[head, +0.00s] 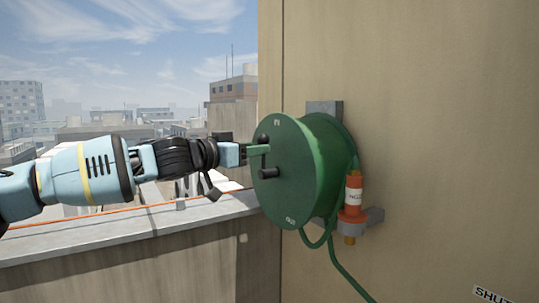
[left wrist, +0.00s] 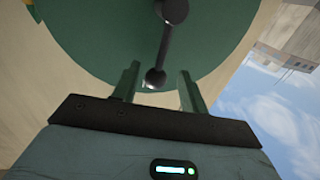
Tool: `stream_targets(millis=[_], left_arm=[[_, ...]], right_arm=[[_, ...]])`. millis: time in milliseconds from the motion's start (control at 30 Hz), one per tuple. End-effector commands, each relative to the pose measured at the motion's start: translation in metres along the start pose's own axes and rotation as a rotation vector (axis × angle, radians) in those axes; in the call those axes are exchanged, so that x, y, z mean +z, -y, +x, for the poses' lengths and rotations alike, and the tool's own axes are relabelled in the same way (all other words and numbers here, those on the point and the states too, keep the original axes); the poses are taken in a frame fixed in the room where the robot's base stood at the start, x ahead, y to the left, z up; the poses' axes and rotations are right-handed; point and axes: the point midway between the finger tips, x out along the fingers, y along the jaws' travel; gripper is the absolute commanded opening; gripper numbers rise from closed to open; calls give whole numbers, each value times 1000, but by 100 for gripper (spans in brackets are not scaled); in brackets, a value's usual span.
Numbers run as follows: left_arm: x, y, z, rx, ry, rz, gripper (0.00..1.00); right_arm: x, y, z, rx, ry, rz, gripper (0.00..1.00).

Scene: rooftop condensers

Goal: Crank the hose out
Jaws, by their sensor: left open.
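A green hose reel (head: 300,185) is mounted on the beige wall, with small white lettering near the top and bottom of its face. Its black crank arm (head: 265,158) runs up from the hub (head: 268,173) to a small handle (head: 262,140). My left gripper (head: 257,150) is at the upper crank end, jaws open. In the left wrist view the handle end (left wrist: 155,78) lies between the two spread fingers (left wrist: 160,88), with no clear contact on either. The crank arm (left wrist: 164,45) leads away to the larger hub. My right gripper is not in view.
An orange-and-white nozzle (head: 353,195) hangs at the reel's right on a grey bracket (head: 374,216). Green hose (head: 345,275) hangs below the reel. A parapet ledge (head: 130,224) with an orange line runs below my left arm. The wall right of the nozzle is mostly clear.

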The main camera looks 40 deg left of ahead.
Motion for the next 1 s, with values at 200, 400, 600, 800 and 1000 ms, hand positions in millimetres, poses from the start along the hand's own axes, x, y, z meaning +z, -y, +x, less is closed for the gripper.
stream_targets(millis=[200,400,600,800,1000], left_arm=[[6,0,25,0,8,3,43],[2,-2,36,3,1,2,43],[-1,-2,37,4,-3,0,43],[-1,-2,37,4,-3,0,37],[-1,-2,37,4,-2,0,10]], right_arm=[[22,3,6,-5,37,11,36],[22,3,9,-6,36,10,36],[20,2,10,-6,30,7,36],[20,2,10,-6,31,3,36],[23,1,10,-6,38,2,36]])
